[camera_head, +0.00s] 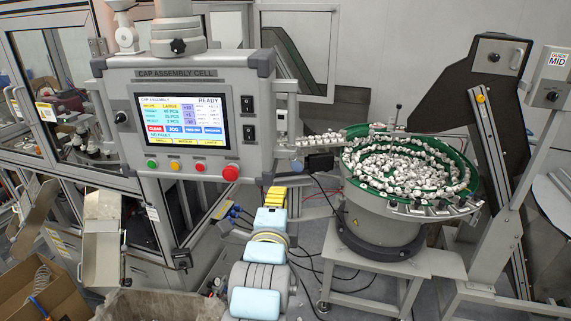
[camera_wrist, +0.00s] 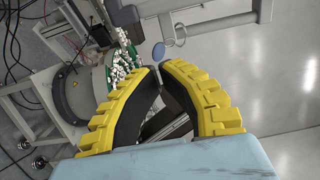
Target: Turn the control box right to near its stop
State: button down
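The grey control box (camera_head: 188,112) hangs from an overhead joint at upper middle left in the head view. Its lit screen faces me, with several small buttons and a red mushroom button (camera_head: 231,174) below. A black knob sits at its left edge, and a rail-like handle runs beside its right edge. My gripper (camera_head: 277,193) is below and right of the box, apart from it. In the wrist view, the yellow fingers (camera_wrist: 161,70) converge with their tips almost together and nothing between them.
A bowl feeder (camera_head: 385,215) full of white caps stands on a table to the right; its bowl also shows in the wrist view (camera_wrist: 85,95). Framed glass guarding (camera_head: 45,75) stands behind the box at left. A metal chute (camera_head: 102,240) and cardboard box are lower left.

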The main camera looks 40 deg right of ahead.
jog(key=p+x, duration=0.3)
jog(key=x, duration=1.1)
jog(key=shift+p, duration=0.4)
